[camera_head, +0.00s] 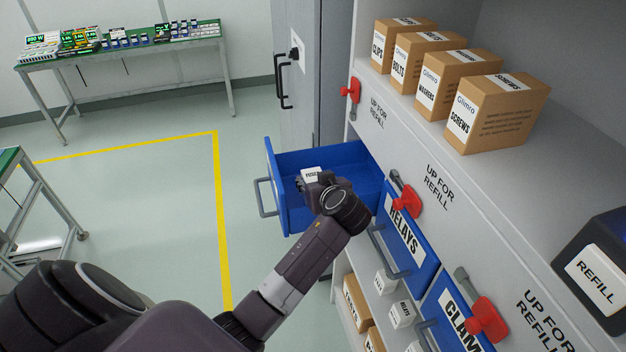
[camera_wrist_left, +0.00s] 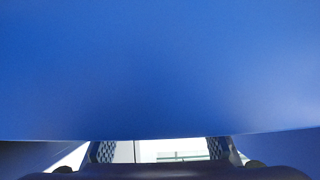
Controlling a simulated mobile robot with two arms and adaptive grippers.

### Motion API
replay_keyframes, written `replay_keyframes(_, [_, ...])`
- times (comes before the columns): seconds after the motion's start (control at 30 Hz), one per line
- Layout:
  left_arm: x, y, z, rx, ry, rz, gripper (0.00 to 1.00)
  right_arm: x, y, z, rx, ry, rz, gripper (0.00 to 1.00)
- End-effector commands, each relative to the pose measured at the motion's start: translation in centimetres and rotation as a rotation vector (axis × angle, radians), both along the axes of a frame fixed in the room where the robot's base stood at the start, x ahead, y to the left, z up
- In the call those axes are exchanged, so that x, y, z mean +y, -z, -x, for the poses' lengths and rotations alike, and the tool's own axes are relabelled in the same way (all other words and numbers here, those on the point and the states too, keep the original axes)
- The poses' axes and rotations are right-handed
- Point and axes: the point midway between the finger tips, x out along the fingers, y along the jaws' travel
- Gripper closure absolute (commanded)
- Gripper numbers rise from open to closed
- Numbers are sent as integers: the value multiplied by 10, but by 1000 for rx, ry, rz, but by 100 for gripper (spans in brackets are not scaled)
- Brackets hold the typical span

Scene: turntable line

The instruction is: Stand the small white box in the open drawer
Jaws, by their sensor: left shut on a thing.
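The open drawer (camera_head: 278,208) is blue and sticks out from the shelf unit, with a grey handle on its front. My left gripper (camera_head: 308,182) is over or inside this drawer and is shut on the small white box (camera_head: 312,173), which has dark lettering on its face. In the left wrist view blue drawer surface fills most of the picture. The white box (camera_wrist_left: 170,150) shows there as a pale strip low between the finger pads. Whether the box touches the drawer floor cannot be told. My right gripper is not in view.
Shut blue drawers marked RELAYS (camera_head: 404,238) and CLAM (camera_head: 455,318) lie to the right, with red latches (camera_head: 407,201) above. Cardboard boxes (camera_head: 497,112) stand on the upper shelf. A grey cabinet (camera_head: 318,80) stands behind the open drawer.

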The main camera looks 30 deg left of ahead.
Motion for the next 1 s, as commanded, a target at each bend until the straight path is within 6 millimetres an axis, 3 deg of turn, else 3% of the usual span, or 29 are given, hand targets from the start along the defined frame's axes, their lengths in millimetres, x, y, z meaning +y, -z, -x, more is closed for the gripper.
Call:
replay_keyframes(0.17, [0, 1, 0, 2, 0, 0, 44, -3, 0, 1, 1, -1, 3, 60])
replay_keyframes(0.53, [-1, -3, 1, 0, 0, 0, 44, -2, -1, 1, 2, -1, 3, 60])
replay_keyframes(0.77, [-26, -15, 20, -2, 1, 5, 44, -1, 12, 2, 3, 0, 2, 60])
replay_keyframes(1.0, [-60, -40, 48, -2, 2, 5, 44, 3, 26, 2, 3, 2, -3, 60])
